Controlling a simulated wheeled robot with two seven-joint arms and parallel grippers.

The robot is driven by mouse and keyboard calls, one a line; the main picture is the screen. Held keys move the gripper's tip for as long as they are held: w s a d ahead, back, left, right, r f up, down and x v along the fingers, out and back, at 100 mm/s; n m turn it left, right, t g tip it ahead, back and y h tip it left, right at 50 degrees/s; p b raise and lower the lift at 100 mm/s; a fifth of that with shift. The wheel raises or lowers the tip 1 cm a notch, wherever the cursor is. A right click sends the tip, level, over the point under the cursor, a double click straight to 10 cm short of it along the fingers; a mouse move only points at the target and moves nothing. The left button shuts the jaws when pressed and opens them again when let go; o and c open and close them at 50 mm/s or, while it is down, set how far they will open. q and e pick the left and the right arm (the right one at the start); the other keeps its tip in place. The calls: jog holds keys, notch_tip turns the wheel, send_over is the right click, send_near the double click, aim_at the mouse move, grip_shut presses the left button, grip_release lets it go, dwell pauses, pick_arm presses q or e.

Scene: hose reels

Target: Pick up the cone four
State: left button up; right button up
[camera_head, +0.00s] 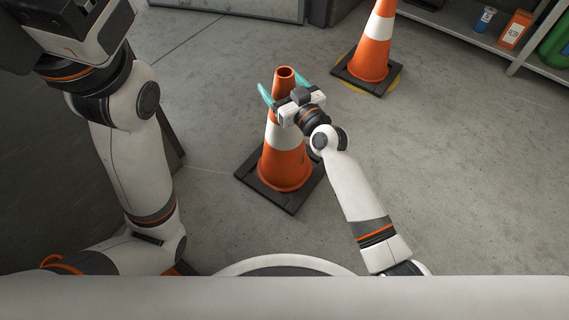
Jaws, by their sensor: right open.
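An orange and white traffic cone (285,169) stands upright on a black square base on the floor in front of me. My right gripper (282,88) is at the cone's upper part, its teal fingers spread to either side of the orange top. The fingers are apart, and the gripper body hides part of the cone's white band. Whether the fingers touch the cone is not clear. I cannot read a number on the cone. My left arm is raised at the left, and its fingers are not visible.
A second orange and white cone (372,54) stands at the back right on a black base, over a yellow floor mark (394,85). A grey shelf (480,38) at the right holds a blue container (485,20), an orange container (514,30) and a green one (556,45). The concrete floor at the right is clear.

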jog(key=shift+w+a, duration=0.2)
jog(key=shift+w, duration=0.05)
jog(key=shift+c, duration=0.5)
grip_shut()
jog(key=shift+r, duration=0.2)
